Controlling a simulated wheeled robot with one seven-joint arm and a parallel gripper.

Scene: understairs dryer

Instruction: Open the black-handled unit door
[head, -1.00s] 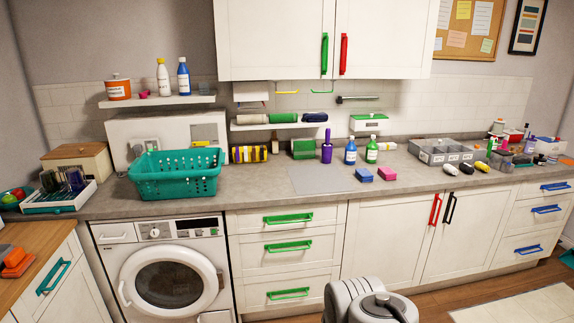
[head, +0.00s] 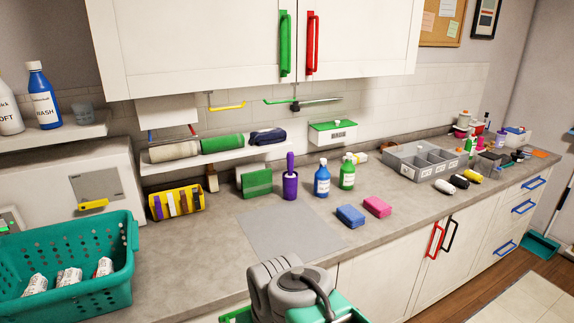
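The black handle (head: 450,236) is upright on the right-hand white door (head: 464,258) of the under-counter unit, right of centre in the head view. The door looks shut. Right beside it, the left-hand door (head: 385,275) carries a red handle (head: 435,240) and also looks shut. A grey and teal part of my own arm (head: 293,285) shows at the bottom centre, well to the left of the black handle. My gripper's fingers are not in view. Nothing visible of mine touches the door.
White drawers with blue handles (head: 522,207) stand right of the door. The counter above holds a grey divided tray (head: 400,165), bottles and sponges. A teal basket (head: 60,300) is at the left. A teal dustpan (head: 541,247) lies on the floor at right. Floor before the door looks clear.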

